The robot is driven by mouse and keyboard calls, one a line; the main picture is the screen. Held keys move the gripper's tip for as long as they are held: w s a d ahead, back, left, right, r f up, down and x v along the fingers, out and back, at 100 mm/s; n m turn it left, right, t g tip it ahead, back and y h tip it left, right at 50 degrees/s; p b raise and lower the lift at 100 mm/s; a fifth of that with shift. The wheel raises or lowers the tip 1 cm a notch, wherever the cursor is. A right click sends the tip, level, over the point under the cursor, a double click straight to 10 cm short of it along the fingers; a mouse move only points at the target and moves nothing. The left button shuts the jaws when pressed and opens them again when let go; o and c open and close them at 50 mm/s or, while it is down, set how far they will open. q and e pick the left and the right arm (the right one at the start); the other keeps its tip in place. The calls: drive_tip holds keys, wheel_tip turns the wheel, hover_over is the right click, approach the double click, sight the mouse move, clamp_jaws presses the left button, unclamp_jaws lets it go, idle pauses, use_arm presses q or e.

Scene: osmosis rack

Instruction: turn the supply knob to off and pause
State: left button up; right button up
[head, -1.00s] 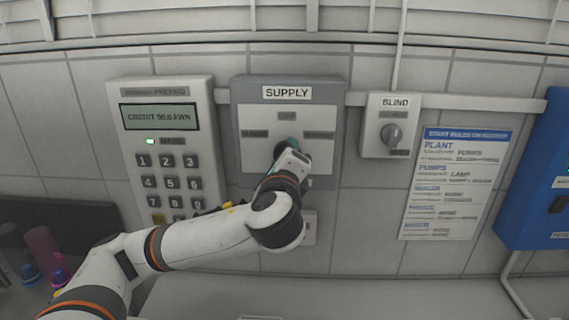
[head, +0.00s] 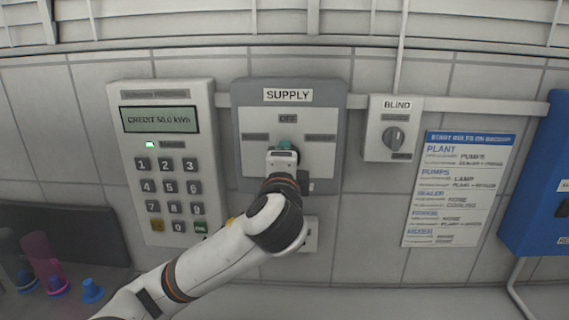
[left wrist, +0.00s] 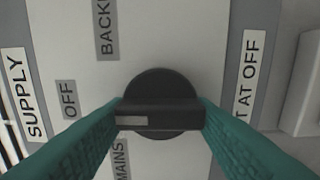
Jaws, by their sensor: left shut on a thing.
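The supply knob (left wrist: 162,92) is a dark round knob with a raised bar, seen in the left wrist view. The light mark on its bar points left, towards the OFF label (left wrist: 69,99). BACKUP is at the top of that view and MAINS at the bottom. My left gripper (left wrist: 160,116) has its teal fingers shut on the bar's two ends. In the head view, the left gripper (head: 286,146) is at the middle of the supply panel (head: 241,112), below OFF, and hides the knob. My right gripper is not in view.
A keypad meter (head: 127,150) showing a credit reading is at the left. The blind switch (head: 394,139), a rules sheet (head: 459,190) and a blue box (head: 540,190) are at the right. Colored items (head: 92,291) stand at the lower left.

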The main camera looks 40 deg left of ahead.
use_arm(q)
drive_tip(key=shift+f, duration=0.1)
drive_tip(key=o, duration=1)
drive_tip(key=shift+c, duration=0.2)
drive_tip(key=p+v, duration=1.2)
drive_tip(key=p, duration=0.2)
drive_tip(key=shift+p, duration=0.4)
drive_tip(key=shift+a, duration=0.1)
